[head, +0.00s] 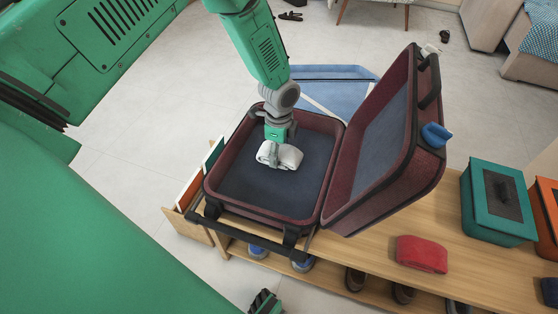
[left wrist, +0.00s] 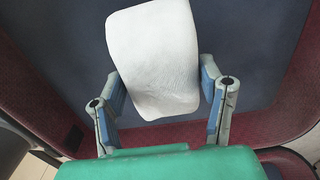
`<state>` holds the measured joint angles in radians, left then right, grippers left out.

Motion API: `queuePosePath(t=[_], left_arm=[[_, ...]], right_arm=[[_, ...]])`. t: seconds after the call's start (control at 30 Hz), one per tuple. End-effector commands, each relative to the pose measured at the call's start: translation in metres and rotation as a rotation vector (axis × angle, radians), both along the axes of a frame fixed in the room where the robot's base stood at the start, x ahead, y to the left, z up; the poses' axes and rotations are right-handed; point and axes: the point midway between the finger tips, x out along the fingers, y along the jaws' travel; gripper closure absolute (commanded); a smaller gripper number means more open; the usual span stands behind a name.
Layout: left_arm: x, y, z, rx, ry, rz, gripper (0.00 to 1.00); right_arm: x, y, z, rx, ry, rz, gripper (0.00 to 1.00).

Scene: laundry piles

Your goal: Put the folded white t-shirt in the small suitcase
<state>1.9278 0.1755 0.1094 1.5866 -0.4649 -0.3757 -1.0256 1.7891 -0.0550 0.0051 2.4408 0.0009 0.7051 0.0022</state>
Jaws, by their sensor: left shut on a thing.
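The small suitcase (head: 238,200) is maroon with a dark blue lining and lies open on a wooden bench, its lid (head: 385,150) raised on the right. My left gripper (head: 275,158) reaches down into its base from above. It is shut on the folded white t-shirt (head: 288,156), a small rolled bundle. In the left wrist view the shirt (left wrist: 155,60) sits between the two fingers (left wrist: 165,95), with the suitcase's dark lining (left wrist: 255,40) behind it. I cannot tell whether the shirt touches the suitcase floor.
A blue item (head: 436,135) is at the lid's edge. Shoes (head: 355,279) stand below. The suitcase base around the shirt is clear.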

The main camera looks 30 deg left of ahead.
Motion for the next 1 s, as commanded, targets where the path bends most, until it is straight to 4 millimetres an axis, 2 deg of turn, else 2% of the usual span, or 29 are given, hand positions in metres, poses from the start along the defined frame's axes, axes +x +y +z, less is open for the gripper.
queuePosePath(t=[0.1, 0.2, 0.5, 0.53, 0.57, 0.6, 0.87, 1.0], left_arm=[[0.0, -0.001, -0.021, 0.001, 0.001, 0.0, 0.72], [0.0, 0.0, -0.03, -0.001, 0.0, 0.0, 0.72], [0.0, 0.001, -0.031, -0.003, -0.001, 0.001, 0.72], [0.0, 0.001, -0.031, -0.002, 0.001, 0.001, 0.31], [0.0, 0.001, -0.031, -0.002, 0.001, 0.001, 0.21], [0.0, 0.001, -0.03, -0.002, 0.001, 0.001, 0.18], [0.0, 0.0, -0.029, -0.001, 0.0, 0.001, 0.18], [0.001, 0.0, -0.015, -0.003, -0.002, 0.001, 0.18]], right_arm=[[0.0, 0.0, -0.009, 0.0, 0.0, 0.0, 0.6], [0.0, 0.0, -0.012, 0.0, 0.0, -0.001, 0.6], [0.0, 0.0, -0.011, 0.0, 0.0, -0.001, 0.6], [0.0, 0.0, -0.011, 0.0, 0.0, -0.001, 0.6], [0.0, 0.0, -0.011, 0.0, 0.0, -0.001, 0.6], [0.0, 0.0, -0.011, 0.0, 0.0, 0.0, 0.6], [0.0, 0.0, -0.01, 0.0, 0.0, 0.0, 0.6], [0.0, 0.0, -0.004, 0.0, 0.0, -0.001, 0.6]])
